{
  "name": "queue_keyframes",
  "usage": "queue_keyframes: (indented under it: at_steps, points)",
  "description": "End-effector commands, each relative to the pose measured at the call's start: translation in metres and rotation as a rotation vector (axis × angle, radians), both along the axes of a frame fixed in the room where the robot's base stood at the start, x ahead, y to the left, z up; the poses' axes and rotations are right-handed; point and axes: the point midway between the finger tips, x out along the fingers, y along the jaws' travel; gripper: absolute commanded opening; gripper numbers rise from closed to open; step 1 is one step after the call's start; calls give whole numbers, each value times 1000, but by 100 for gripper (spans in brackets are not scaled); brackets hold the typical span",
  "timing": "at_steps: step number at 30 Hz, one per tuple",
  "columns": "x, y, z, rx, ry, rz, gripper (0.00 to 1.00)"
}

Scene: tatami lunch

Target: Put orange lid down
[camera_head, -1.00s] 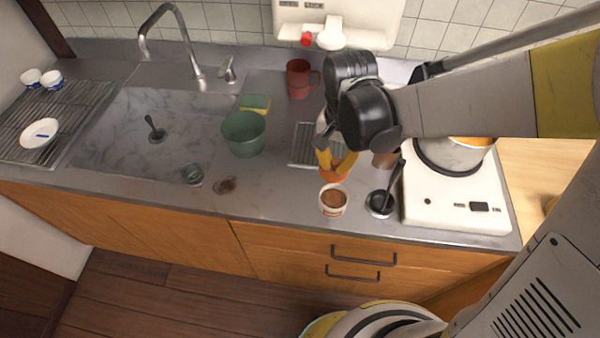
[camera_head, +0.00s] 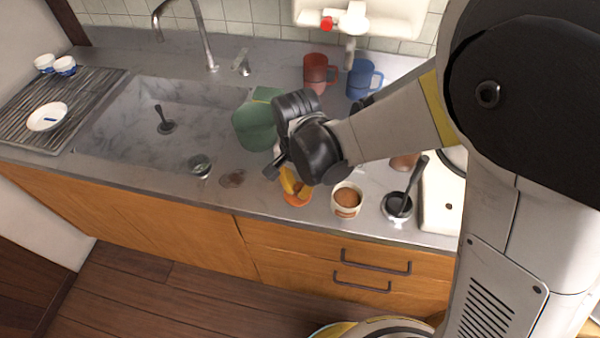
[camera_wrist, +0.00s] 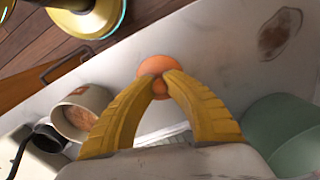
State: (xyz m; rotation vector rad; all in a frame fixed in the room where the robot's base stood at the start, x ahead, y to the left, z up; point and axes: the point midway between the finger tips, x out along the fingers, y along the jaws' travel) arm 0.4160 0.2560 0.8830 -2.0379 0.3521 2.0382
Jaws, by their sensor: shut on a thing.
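The orange lid (camera_head: 296,201) is at the tips of my gripper, low over the counter between the stained patch and the open cup. It also shows in the wrist view (camera_wrist: 157,66). My gripper (camera_wrist: 164,84) has yellow fingers closed on the lid's middle. In the head view my gripper (camera_head: 292,188) is partly hidden by my wrist. I cannot tell whether the lid touches the counter. A white cup with brown contents (camera_head: 347,199) stands open to the right of the lid; it also shows in the wrist view (camera_wrist: 82,112).
A green pot (camera_head: 254,126) is close behind and left of my gripper. A small pot with a black ladle (camera_head: 397,208) stands right of the cup, beside a white stove (camera_head: 437,205). Red (camera_head: 317,72) and blue (camera_head: 364,80) mugs are at the back. The counter's front edge is near.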

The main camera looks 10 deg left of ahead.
Motion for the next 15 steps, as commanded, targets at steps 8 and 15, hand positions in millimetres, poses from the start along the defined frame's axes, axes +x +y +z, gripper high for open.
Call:
queue_keyframes:
  at_steps: [8, 15]
  points:
    - [0, 0, -1, 0, 0, 0, 0]
    - [0, 0, -3, 0, 0, 0, 34]
